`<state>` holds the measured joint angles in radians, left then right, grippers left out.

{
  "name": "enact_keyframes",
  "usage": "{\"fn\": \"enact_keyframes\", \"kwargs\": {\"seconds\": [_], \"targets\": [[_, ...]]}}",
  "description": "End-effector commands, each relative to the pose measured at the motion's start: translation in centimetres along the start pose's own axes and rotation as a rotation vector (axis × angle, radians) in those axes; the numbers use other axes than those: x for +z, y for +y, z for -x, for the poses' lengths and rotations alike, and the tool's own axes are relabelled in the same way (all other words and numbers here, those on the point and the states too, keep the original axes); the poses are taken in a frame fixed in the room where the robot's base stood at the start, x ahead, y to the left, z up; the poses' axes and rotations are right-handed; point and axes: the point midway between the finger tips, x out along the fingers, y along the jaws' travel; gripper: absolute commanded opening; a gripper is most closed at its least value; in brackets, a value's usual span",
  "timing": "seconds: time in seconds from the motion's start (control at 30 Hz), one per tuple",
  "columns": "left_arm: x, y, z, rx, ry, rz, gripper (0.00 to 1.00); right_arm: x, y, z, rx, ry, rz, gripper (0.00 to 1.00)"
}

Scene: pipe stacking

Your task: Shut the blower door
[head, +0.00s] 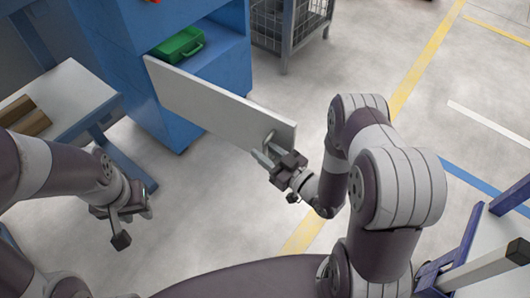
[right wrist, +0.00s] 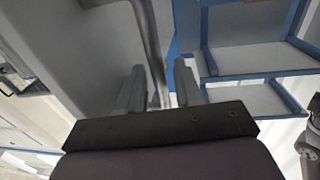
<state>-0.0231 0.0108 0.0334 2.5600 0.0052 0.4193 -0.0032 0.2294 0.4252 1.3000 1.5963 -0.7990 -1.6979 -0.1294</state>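The blower door (head: 215,103) is a flat light-grey panel standing wide open from the blue cabinet (head: 125,60). Its handle (head: 268,137) is at the free right end. My right gripper (head: 263,157) is at that handle. In the right wrist view the handle (right wrist: 153,50) is a curved grey bar running down between the two fingers (right wrist: 160,90), which are apart with gaps beside the bar. The door (right wrist: 85,50) fills the left of that view. My left gripper (head: 120,225) hangs away from the door at the lower left; its finger opening is unclear.
A green case (head: 178,46) sits on the cabinet's open shelf. A work table (head: 62,98) with brown pieces (head: 24,117) stands at the left. Another table (head: 505,250) is at the lower right.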

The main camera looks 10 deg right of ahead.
Motion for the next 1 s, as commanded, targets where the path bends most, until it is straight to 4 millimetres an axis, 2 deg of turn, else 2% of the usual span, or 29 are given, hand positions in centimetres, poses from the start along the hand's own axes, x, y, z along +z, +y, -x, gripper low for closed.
{"fn": "enact_keyframes", "kwargs": {"seconds": [0.27,0.3,0.4,0.67,0.77,0.87,1.0], "targets": [[0.0,0.0,-0.1,0.0,0.0,0.0,0.34,0.0,0.0,-0.3,0.0,-0.001,-0.001,0.35],[0.0,0.0,-0.1,0.0,0.0,0.0,0.34,0.0,0.0,-0.3,0.0,-0.001,-0.001,0.32],[0.0,0.0,-0.1,0.0,0.0,0.0,0.34,0.0,0.0,-0.3,0.0,-0.001,-0.001,0.0],[0.0,0.0,-0.2,0.0,0.0,0.0,0.34,0.1,0.4,-0.3,-0.004,-0.001,-0.001,0.0],[0.1,0.0,-0.6,0.0,0.0,0.0,0.34,0.2,1.4,-0.3,-0.021,0.001,0.002,0.0],[0.1,0.0,-1.3,0.0,0.0,0.0,0.34,0.3,3.3,-0.4,-0.055,0.0,0.003,0.0],[0.3,0.0,-2.7,0.0,0.0,0.0,0.34,0.6,7.4,-0.7,-0.133,0.001,0.008,0.0]]}}
